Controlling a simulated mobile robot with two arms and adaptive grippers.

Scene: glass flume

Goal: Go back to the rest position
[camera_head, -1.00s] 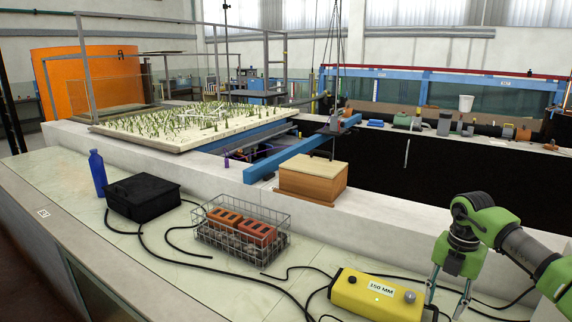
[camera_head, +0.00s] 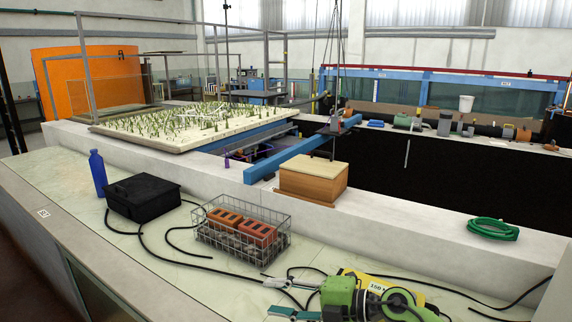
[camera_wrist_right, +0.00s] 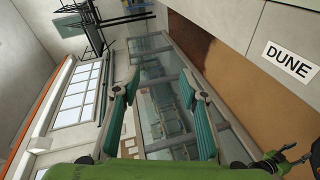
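My right gripper (camera_head: 279,298) is at the bottom of the head view, its two fingers spread apart and pointing left above the bench. It is empty. Its green wrist hides much of a yellow box (camera_head: 404,290) with a white label. In the right wrist view the two teal-padded fingers of this gripper (camera_wrist_right: 158,82) stand wide apart with nothing between them. My left gripper is in neither view.
A wire basket (camera_head: 208,238) with orange bricks stands left of the gripper. Black cables cross the bench. A black box (camera_head: 143,196), blue bottle (camera_head: 98,173), wooden box (camera_head: 313,180) and green hose coil (camera_head: 493,229) stand farther off. A "DUNE" sign (camera_wrist_right: 289,61) shows in the wrist view.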

